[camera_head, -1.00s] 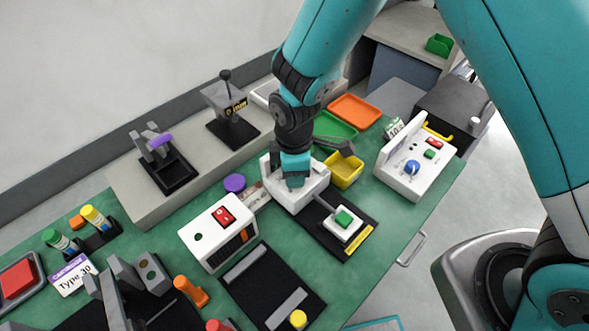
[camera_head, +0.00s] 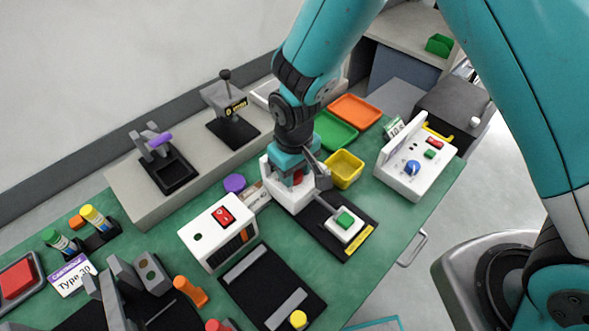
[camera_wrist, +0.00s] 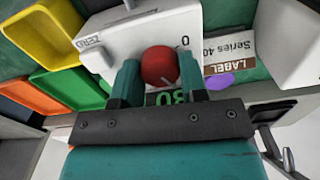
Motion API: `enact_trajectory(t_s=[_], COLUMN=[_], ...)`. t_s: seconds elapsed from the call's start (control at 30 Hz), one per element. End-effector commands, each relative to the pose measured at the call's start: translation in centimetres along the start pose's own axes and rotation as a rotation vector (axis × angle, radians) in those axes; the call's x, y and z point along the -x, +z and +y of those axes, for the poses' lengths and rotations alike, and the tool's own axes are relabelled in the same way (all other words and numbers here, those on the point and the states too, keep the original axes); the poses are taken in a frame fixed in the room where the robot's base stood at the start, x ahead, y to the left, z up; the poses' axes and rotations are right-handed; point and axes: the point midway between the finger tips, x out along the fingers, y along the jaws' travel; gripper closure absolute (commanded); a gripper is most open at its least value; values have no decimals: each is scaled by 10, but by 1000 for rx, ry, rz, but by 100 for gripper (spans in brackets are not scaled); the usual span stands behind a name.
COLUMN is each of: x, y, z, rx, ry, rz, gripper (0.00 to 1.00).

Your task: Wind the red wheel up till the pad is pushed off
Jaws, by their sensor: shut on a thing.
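The red wheel (camera_wrist: 160,66) sits on the face of a white box (camera_wrist: 118,38), marked "ZERO" on one side and "0" on the other. My gripper (camera_wrist: 158,80) is shut on the red wheel, with a teal finger on either side of it. In the head view my gripper (camera_head: 292,172) comes down onto the white box (camera_head: 290,198), and a little of the red wheel (camera_head: 298,178) shows between the fingers. A rod runs from the box to a white pad (camera_head: 344,226) with a green block (camera_head: 345,219) on it, over a black base (camera_head: 330,243).
A yellow bin (camera_head: 345,168) stands close behind the box, with green (camera_head: 335,131) and orange (camera_head: 355,109) trays beyond. A white box with a red switch (camera_head: 218,232) stands to the left. A white panel with a blue knob (camera_head: 414,168) stands to the right.

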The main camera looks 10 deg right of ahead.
Motion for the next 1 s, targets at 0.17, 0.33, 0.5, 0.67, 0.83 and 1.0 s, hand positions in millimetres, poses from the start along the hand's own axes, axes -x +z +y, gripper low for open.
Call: enact_trajectory(t_s=[0.17,0.33,0.5,0.67,0.83,1.0], x=[2,2,2,2,2,2], y=[-2,-2,-2,-2,-2,-2], z=[1,1,1,1,1,1], rx=[-166,-328,-487,-625,-746,-832], ry=[1,1,0,0,0,0], rz=[5,5,6,7,7,8], gripper=[84,84,84,84,84,84])
